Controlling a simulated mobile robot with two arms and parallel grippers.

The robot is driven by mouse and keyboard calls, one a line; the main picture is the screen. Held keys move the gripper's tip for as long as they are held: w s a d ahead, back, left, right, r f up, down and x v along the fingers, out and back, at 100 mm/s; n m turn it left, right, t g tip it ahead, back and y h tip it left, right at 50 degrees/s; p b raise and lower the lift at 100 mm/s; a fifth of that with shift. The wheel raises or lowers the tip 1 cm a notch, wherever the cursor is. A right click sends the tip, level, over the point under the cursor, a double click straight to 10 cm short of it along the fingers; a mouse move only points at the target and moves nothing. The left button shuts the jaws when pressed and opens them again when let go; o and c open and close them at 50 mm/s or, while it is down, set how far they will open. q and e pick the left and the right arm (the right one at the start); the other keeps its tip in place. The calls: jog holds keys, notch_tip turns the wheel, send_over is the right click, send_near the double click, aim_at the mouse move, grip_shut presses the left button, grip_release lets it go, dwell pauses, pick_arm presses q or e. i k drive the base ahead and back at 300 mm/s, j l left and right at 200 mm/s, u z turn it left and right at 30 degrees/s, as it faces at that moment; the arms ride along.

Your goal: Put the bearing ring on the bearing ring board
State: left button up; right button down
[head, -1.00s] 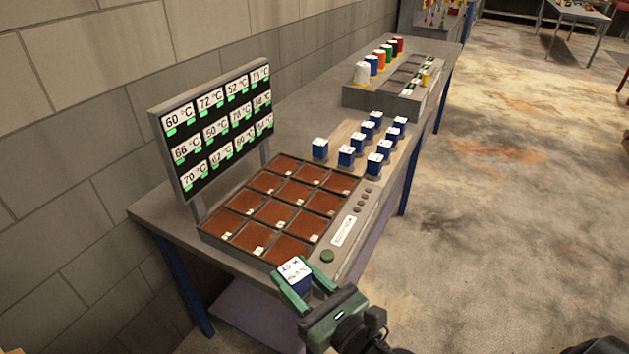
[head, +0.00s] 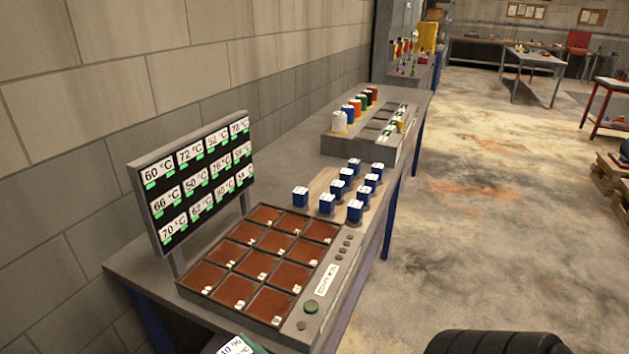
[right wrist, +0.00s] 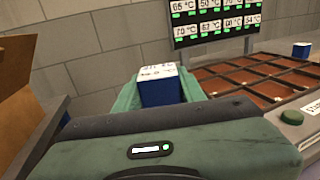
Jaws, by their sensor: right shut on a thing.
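My right gripper (right wrist: 160,95) is shut on a blue block with a white printed label (right wrist: 158,88), held between its green fingers. In the head view only the block's label (head: 235,346) and a bit of green finger show at the bottom edge. I cannot make out a bearing ring or a bearing ring board in either view. My left gripper is not in view.
A grey bench holds a brown-celled tray (head: 262,262) with a green button (head: 311,307), and a temperature display (head: 195,182). Several blue blocks (head: 355,211) stand behind the tray. Coloured cups (head: 355,106) sit farther back. The floor on the right (head: 470,190) is largely open.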

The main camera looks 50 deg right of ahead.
aim_at(313, 195)
jog(key=k+l+u, duration=0.1)
jog(key=l+u, duration=0.35)
jog(key=k+l+u, duration=0.1)
jog(key=l+u, duration=0.15)
jog(key=u, duration=0.2)
jog(key=k+l+u, duration=0.2)
jog(key=u, duration=0.25)
jog(key=k+l+u, duration=0.2)
jog(key=u, duration=0.25)
jog(key=k+l+u, duration=0.2)
jog(key=u, duration=0.2)
jog(key=k+l+u, duration=0.25)
jog(key=u, duration=0.15)
jog(key=k+l+u, duration=0.1)
jog(key=k+u, duration=0.45)
jog(key=u, duration=0.25)
jog(key=k+l+z, duration=0.15)
jog(key=k, duration=0.4)
jog(key=k+l+z, duration=0.15)
jog(key=k+l, duration=0.15)
jog(key=k, duration=0.2)
jog(key=k+l+z, duration=0.15)
jog(key=k+l, duration=0.15)
jog(key=k, duration=0.2)
